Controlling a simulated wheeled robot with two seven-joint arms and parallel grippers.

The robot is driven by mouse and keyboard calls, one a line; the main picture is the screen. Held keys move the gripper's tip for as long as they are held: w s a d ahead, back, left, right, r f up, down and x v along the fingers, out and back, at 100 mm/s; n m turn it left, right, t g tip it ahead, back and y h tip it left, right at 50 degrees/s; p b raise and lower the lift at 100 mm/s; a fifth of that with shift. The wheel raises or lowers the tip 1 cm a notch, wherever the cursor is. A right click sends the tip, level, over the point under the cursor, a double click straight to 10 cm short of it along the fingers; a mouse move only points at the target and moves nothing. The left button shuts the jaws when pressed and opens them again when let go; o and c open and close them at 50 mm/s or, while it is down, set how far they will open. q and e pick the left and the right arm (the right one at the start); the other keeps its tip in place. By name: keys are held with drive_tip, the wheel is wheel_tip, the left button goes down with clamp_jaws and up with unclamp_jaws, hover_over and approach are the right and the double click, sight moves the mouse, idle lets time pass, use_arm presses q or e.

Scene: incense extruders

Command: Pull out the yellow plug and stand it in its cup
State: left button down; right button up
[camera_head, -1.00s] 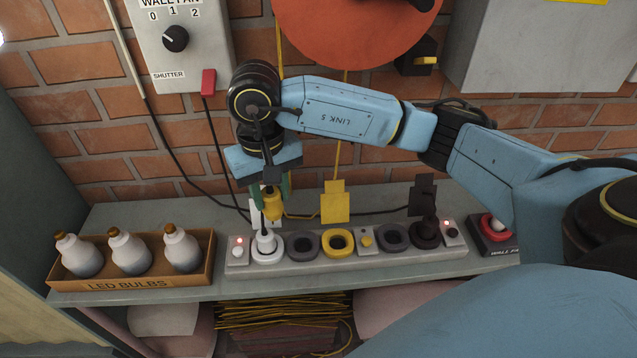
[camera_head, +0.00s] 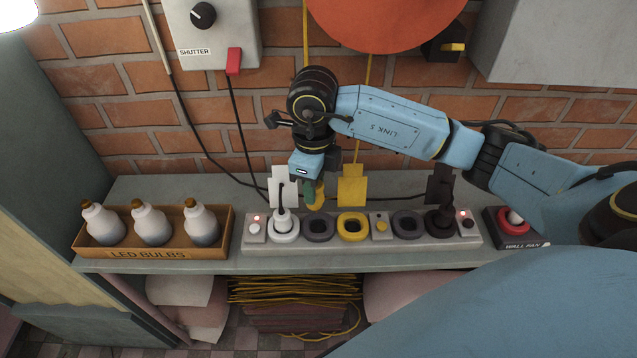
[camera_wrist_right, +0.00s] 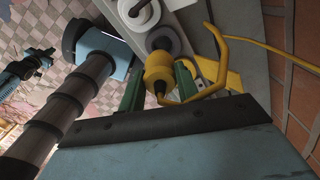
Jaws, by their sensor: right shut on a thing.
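The yellow plug (camera_head: 319,194) is held between the fingers of my right gripper (camera_head: 313,188), above the strip and behind the dark grey ring cup. The wrist view shows the yellow plug (camera_wrist_right: 158,72) between the green fingers (camera_wrist_right: 158,88), its front end toward a grey ring (camera_wrist_right: 166,38). A bent yellow cord runs from it. Whether the plug touches the ring is unclear. The yellow ring cup (camera_head: 353,239) is empty, just right of the grey one, with a yellow card (camera_head: 352,186) behind it. My left gripper does not show in the head view.
A white plug (camera_head: 283,222) stands at the strip's left, and a dark plug (camera_head: 440,218) at its right. The dark grey cup (camera_head: 319,238) and another dark cup (camera_head: 407,237) are empty. The bulb box (camera_head: 213,243) is left; a red button box (camera_head: 512,226) is right.

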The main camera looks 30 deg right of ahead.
sight(319, 204)
drive_tip(key=m, duration=0.3)
drive_tip(key=f+m, duration=0.1)
drive_tip(key=m, duration=0.1)
drive_tip(key=shift+s+d, duration=0.15)
drive_tip(key=shift+d, duration=0.2)
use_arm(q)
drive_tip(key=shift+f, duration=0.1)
use_arm(e)
drive_tip(key=shift+s+f+b, duration=0.3)
drive_tip(key=shift+f+b, duration=0.45)
drive_tip(key=shift+f, duration=0.2)
drive_tip(key=shift+w+d+f+b, duration=0.1)
drive_tip(key=shift+w+f+b, duration=0.1)
drive_tip(key=shift+f+b, duration=0.25)
drive_tip(key=shift+w+f+b, duration=0.15)
drive_tip(key=shift+f+b, duration=0.05)
drive_tip(key=shift+f, duration=0.6)
drive_tip(key=shift+s+f+b, duration=0.1)
drive_tip(key=shift+f+b, duration=0.1)
drive_tip(key=shift+b, duration=0.25)
drive_tip(key=shift+f, duration=0.2)
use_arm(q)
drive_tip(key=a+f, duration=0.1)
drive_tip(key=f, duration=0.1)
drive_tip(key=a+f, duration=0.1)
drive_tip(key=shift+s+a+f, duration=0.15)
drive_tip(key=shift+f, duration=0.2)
